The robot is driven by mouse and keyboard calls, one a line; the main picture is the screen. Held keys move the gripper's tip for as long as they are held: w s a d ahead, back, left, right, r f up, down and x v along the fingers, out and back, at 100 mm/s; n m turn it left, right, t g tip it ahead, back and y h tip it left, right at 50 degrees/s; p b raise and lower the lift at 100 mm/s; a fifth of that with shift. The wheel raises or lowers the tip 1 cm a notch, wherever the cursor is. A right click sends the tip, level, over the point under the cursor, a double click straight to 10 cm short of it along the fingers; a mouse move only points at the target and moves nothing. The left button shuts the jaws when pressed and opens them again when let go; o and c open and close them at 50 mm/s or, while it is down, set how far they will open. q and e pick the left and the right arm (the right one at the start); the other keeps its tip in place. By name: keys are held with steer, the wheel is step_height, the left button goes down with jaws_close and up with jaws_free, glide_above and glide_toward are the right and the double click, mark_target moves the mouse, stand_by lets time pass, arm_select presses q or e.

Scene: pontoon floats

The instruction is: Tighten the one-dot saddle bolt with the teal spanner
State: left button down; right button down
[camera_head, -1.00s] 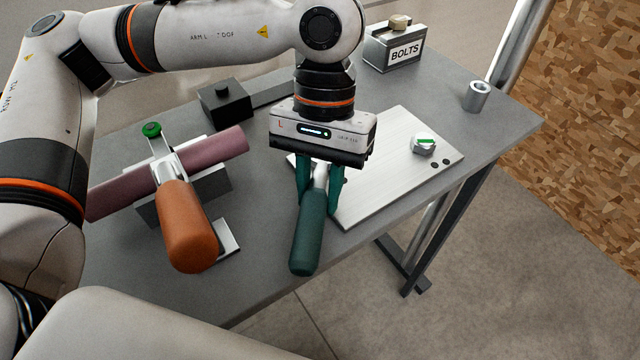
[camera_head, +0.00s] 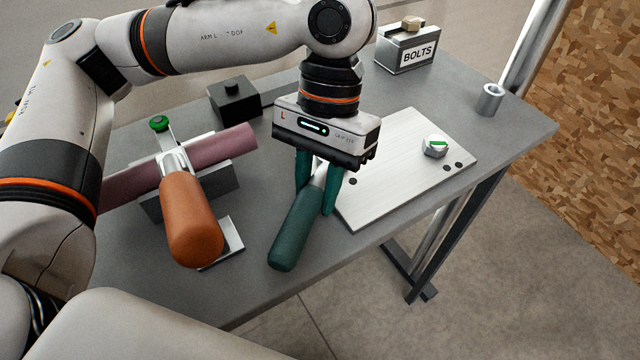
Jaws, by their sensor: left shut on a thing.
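The teal spanner (camera_head: 296,232) has a thick teal handle pointing toward me and slightly left. My left gripper (camera_head: 315,200) is shut on the teal spanner, with its teal fingers either side of it. The spanner's head is hidden behind the gripper. A pale metal plate (camera_head: 400,180) lies on the bench beyond. One dark dot (camera_head: 352,181) shows on the plate just right of the fingers. The bolt by that dot is hidden, so I cannot tell whether the spanner is on it. Another bolt (camera_head: 435,146) with a green mark stands beside two dots. My right gripper is not in view.
An orange-handled tool (camera_head: 191,220) rests at a purple bar (camera_head: 220,148) in a grey block, left of the spanner. A BOLTS box (camera_head: 408,52), a metal cup (camera_head: 489,99) and a black box (camera_head: 233,98) stand farther back. The grey bench (camera_head: 500,145) is clear at right.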

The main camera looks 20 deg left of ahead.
arm_select(q)
steer(key=shift+a+m, duration=0.1)
steer(key=shift+m, duration=0.2)
steer(key=shift+a+m+b, duration=0.2)
steer(key=shift+m+b, duration=0.1)
steer(key=shift+b, duration=0.1)
steer(key=shift+a, duration=0.1)
steer(key=shift+a+m+y+b, duration=0.3)
steer(key=shift+m+b, duration=0.1)
steer(key=shift+m, duration=0.1)
stand_by(0.4)
steer(key=shift+a+b, duration=0.15)
steer(key=shift+b, duration=0.15)
steer(key=shift+w+a+f+m, duration=0.1)
steer(key=shift+a+m, duration=0.25)
steer(key=shift+m, duration=0.05)
steer(key=shift+b, duration=0.35)
